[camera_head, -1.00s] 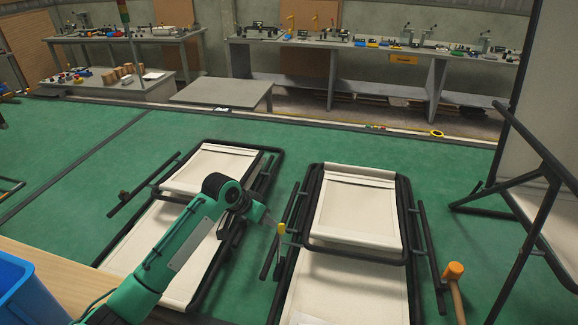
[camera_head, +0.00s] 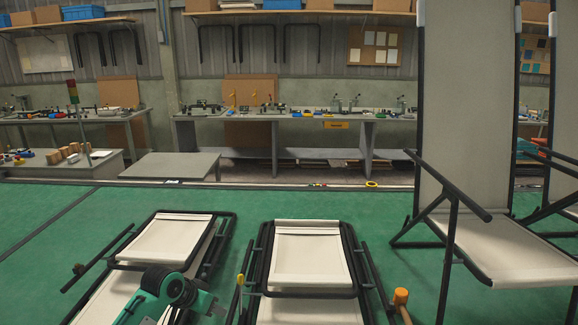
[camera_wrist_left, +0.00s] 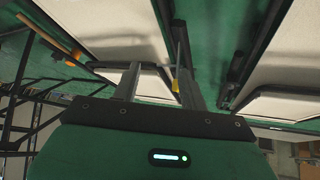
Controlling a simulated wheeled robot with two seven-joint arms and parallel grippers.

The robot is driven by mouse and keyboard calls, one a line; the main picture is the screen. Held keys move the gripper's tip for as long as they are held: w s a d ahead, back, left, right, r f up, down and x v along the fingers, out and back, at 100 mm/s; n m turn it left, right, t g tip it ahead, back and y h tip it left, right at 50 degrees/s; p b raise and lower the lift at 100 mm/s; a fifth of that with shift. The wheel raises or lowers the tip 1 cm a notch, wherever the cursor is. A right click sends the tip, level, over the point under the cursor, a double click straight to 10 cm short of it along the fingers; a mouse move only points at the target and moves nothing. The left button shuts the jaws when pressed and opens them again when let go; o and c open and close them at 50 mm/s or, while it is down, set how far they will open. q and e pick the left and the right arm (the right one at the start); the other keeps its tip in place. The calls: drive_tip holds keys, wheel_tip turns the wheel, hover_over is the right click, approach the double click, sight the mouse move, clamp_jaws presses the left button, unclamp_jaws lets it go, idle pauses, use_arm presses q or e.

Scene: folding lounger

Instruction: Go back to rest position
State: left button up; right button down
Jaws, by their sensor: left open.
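My left arm (camera_head: 165,288) comes in at the bottom of the head view, over the left folded lounger (camera_head: 165,240). Its gripper end is small and partly cut off there. In the left wrist view my left gripper (camera_wrist_left: 158,70) shows two grey fingers apart with nothing held between them. A yellow-tipped rod (camera_wrist_left: 175,86) appears near the right finger; in the head view this yellow tip (camera_head: 240,279) is at the left side of the middle folded lounger (camera_head: 307,255). My right gripper is not in view.
An orange-headed mallet (camera_head: 401,297) is right of the middle lounger. An upright lounger (camera_head: 465,130) with a raised back stands at the right. A low grey table (camera_head: 170,165) and a long workbench (camera_head: 300,117) are behind.

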use_arm(q)
drive_tip(key=s+d+f, duration=0.1)
drive_tip(key=s+f, duration=0.2)
drive_tip(key=s, duration=0.3)
drive_tip(key=s+d+f+y, duration=0.1)
drive_tip(key=s+f, duration=0.2)
drive_tip(key=s, duration=0.3)
drive_tip(key=s+d+f, duration=0.1)
drive_tip(key=s+f, duration=0.2)
drive_tip(key=s, duration=0.4)
drive_tip(key=s+a+r+n+g+y, duration=0.1)
drive_tip(key=s+a+n+y, duration=0.15)
drive_tip(key=s, duration=0.75)
drive_tip(key=s+a+n+y, duration=0.1)
drive_tip(key=s+a, duration=0.2)
drive_tip(key=s, duration=0.7)
wheel_tip(320, 180, down, 31)
drive_tip(key=s+g, duration=0.1)
drive_tip(key=g, duration=0.1)
drive_tip(key=s+a+f+g, duration=0.1)
drive_tip(key=s+a+f, duration=0.2)
drive_tip(key=s+f, duration=1.6)
drive_tip(key=shift+a+f+m, duration=0.15)
drive_tip(key=shift+f+m, duration=0.15)
drive_tip(key=shift+m, duration=0.05)
